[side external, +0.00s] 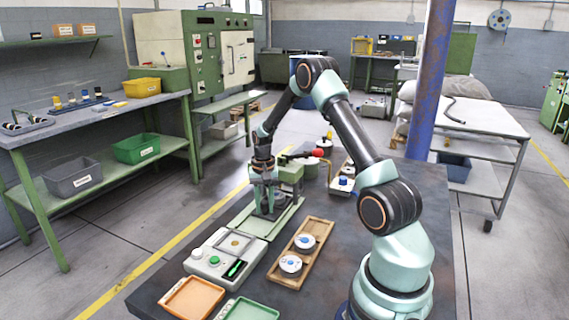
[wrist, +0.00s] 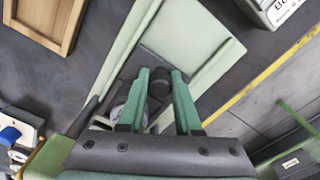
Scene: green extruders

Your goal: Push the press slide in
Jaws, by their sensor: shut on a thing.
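The green press (side external: 290,178) stands on the dark work table, with a red-knobbed lever (side external: 318,154) at its upper right. Its pale green base with raised rails (side external: 262,222) extends toward the camera; it also shows in the wrist view (wrist: 198,30). The dark grey slide (wrist: 152,50) lies between the rails. My gripper (side external: 265,208) is low at the front of the press. In the wrist view, my gripper (wrist: 161,84) has its two green fingers on either side of a round black knob (wrist: 159,82) on the slide, shut on it. A round metallic part (wrist: 138,112) is partly hidden behind the left finger.
A wooden tray (side external: 320,225) with two white, blue-topped parts lies right of the base. A control box with a green button (side external: 214,260) stands in front. Orange (side external: 192,300) and green (side external: 246,309) trays are at the near edge. Another tray (side external: 341,188) stands behind, right of the press.

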